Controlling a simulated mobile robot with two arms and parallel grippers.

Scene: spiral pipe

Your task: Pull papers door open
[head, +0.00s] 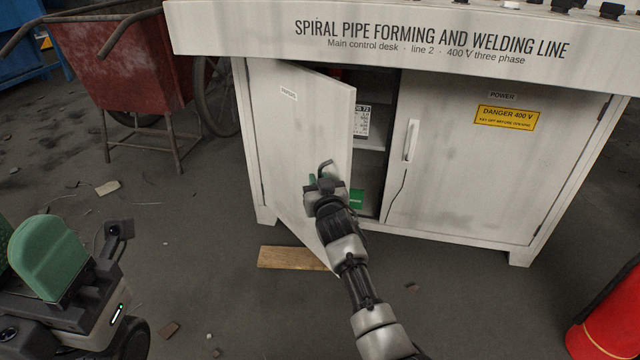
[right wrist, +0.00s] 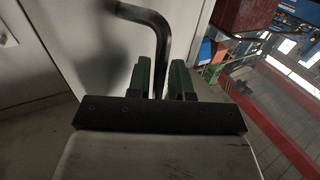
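The papers door (head: 290,130) is the left door of the control desk cabinet. It stands partly open, swung out on its left hinge, with dark shelves showing behind its free edge. Its bent dark handle (head: 325,165) is near that edge. My right gripper (head: 322,180) is at the handle. In the right wrist view the handle (right wrist: 162,45) passes between the green fingers of the right gripper (right wrist: 162,80), which sit close on both sides of it. My left gripper (head: 40,255) is cropped at the lower left, away from the door; its finger gap is unclear.
The right door (head: 460,170) is shut. Inside the cabinet are a shelf (head: 370,143) and a green item (head: 356,198). A wooden board (head: 290,258) lies on the floor below the papers door. A red cart (head: 120,60) stands left, a red cylinder (head: 610,310) at right.

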